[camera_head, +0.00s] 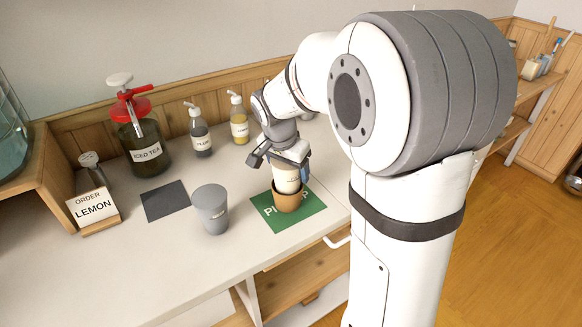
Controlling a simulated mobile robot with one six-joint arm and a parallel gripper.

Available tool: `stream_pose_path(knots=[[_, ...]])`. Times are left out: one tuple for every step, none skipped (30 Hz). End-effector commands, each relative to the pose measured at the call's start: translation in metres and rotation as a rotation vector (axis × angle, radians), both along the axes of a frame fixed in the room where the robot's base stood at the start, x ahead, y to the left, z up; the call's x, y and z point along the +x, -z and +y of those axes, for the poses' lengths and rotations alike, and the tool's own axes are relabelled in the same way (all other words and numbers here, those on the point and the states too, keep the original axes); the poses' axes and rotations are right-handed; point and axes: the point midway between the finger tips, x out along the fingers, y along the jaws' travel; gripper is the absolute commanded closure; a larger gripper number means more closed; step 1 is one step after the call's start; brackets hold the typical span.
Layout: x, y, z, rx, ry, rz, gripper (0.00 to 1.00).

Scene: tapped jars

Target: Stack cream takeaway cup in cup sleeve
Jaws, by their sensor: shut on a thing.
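The cream takeaway cup (287,181) is upright between the jaws of my gripper (285,164). My gripper points down and is shut on the cup's upper part, which the jaws partly hide. The brown cup sleeve (288,202) stands upright on a green mat (312,220) with white lettering. The cup's lower end is hidden behind the sleeve's rim, so the cup appears to sit in the sleeve's mouth. How deep it sits, and whether it touches the bottom, I cannot tell.
A grey cup (211,210) stands left of the mat. Behind it lie a dark square mat (165,201) and, at left, an order card reading LEMON (93,208). An iced tea jar (146,150) and two pump bottles (200,135) stand along the wall. The front-left counter is clear.

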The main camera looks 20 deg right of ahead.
Motion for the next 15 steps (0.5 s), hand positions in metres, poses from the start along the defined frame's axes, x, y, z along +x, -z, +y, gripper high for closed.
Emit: stream_pose_path(knots=[[0.0000, 0.0037, -0.0001, 0.000, 0.000, 0.000, 0.51], [0.0000, 0.0046, -0.0002, 0.000, 0.000, 0.000, 0.51], [0.0000, 0.0059, -0.0002, 0.000, 0.000, 0.000, 0.51], [0.0000, 0.0067, -0.0002, 0.000, 0.000, 0.000, 0.51], [0.0000, 0.0076, -0.0002, 0.000, 0.001, 0.000, 0.51], [0.0000, 0.0089, -0.0003, 0.000, 0.001, 0.000, 0.51], [-0.0001, 0.0097, -0.0003, 0.000, 0.001, 0.000, 0.51], [0.0000, 0.0106, -0.0004, 0.000, 0.001, 0.000, 0.51], [-0.0001, 0.0118, -0.0004, 0.000, 0.001, 0.000, 0.51], [0.0000, 0.0122, -0.0005, 0.000, 0.001, 0.000, 0.51], [0.0000, 0.0120, -0.0005, 0.000, 0.001, 0.000, 0.51], [0.0000, 0.0111, -0.0005, 0.000, 0.001, 0.000, 0.51], [0.0000, 0.0109, -0.0006, 0.000, 0.001, 0.000, 0.51], [0.0000, 0.0109, -0.0006, 0.000, 0.001, 0.000, 0.27], [0.0000, 0.0109, -0.0006, 0.000, 0.001, 0.001, 0.23]])
